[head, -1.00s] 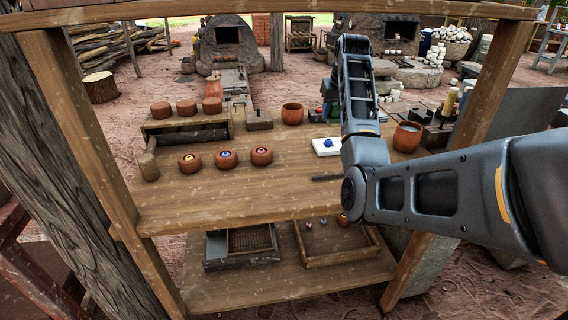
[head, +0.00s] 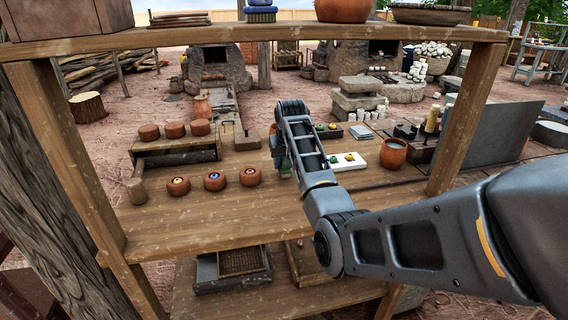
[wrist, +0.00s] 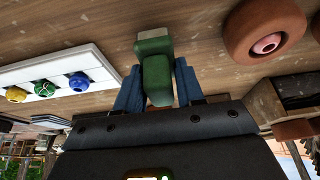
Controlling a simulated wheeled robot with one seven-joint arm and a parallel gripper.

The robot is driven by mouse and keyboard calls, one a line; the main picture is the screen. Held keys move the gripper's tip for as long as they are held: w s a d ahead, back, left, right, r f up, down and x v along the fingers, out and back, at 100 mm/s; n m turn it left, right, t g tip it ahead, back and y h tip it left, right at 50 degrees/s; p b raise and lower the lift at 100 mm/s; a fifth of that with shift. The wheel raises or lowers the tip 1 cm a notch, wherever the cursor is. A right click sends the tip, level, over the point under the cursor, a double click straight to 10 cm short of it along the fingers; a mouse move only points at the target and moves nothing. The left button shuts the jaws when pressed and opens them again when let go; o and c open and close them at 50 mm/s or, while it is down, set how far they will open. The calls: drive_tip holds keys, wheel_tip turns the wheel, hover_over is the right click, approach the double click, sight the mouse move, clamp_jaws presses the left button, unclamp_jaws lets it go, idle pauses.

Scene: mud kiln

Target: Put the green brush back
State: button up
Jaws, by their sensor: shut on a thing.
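My gripper, with blue fingers, is shut on a green block-shaped thing, which I take to be the green brush (wrist: 154,72). In the wrist view the fingers (wrist: 157,88) lie on both sides of it, and it points toward the wooden board. I cannot tell whether it touches the board. In the head view my gripper (head: 284,160) is partly hidden by my arm, just left of the white tray (head: 374,164). That tray also shows in the wrist view (wrist: 52,88), with yellow, green and blue round pieces on it.
Three small clay bowls (head: 215,181) stand in a row to the left of my gripper. A clay pot (head: 393,154) stands right of the white tray. A dark tray (head: 347,127) with small green pieces lies behind. The board's front (head: 220,220) is clear.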

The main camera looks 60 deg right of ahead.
drive_tip(key=shift+f, duration=0.5)
drive_tip(key=shift+f, duration=0.1)
drive_tip(key=o, duration=1)
drive_tip(key=v, duration=1.2)
